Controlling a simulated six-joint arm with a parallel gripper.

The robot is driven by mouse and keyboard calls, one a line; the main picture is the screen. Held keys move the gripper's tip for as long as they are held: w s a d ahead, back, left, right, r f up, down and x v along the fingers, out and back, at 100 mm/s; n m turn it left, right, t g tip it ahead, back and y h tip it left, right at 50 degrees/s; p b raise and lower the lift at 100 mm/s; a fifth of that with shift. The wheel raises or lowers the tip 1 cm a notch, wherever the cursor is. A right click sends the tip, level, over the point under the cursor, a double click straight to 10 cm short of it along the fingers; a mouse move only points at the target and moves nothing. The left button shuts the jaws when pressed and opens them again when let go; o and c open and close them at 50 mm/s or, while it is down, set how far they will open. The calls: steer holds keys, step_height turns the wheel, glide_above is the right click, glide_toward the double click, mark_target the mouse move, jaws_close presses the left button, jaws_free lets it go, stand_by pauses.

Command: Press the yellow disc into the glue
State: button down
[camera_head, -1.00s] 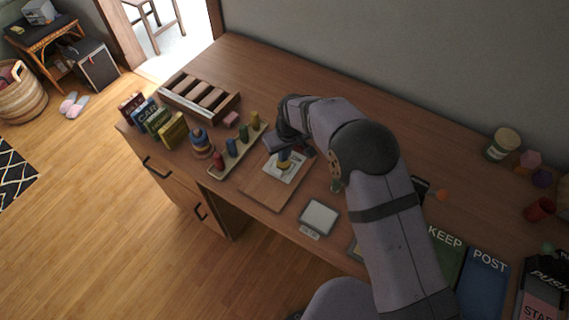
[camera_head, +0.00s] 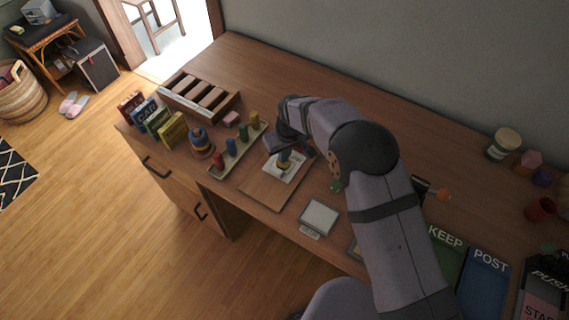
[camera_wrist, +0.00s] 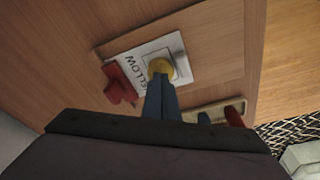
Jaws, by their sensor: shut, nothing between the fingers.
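The yellow disc (camera_wrist: 160,67) lies on a white card (camera_wrist: 182,43) printed with "YELLOW", inside a marked square. In the head view the card (camera_head: 295,173) lies on a wooden board (camera_head: 262,190), with a bit of the yellow disc (camera_head: 281,168) showing under the fingers. My gripper (camera_wrist: 160,78) is shut and empty, its blue-grey fingertips at the disc, covering its near edge. In the head view my gripper (camera_head: 283,162) points down onto it. I cannot tell how firmly they touch. Glue is not distinguishable.
A red object (camera_wrist: 119,84) stands beside the card in the wrist view. A tray of coloured pegs (camera_head: 240,150), a ring stack (camera_head: 201,143) and small books (camera_head: 172,130) stand to the left. A grey scale (camera_head: 319,218) lies to the right of the board.

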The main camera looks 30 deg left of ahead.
steer(key=shift+f, duration=0.4)
stand_by(0.8)
steer(key=shift+r, duration=0.2)
steer(key=a+p+v, duration=0.1)
steer(key=p+v, duration=0.3)
steer(key=v, duration=0.2)
steer(key=shift+w+r, duration=0.3)
steer(key=shift+r, duration=0.15)
stand_by(0.5)
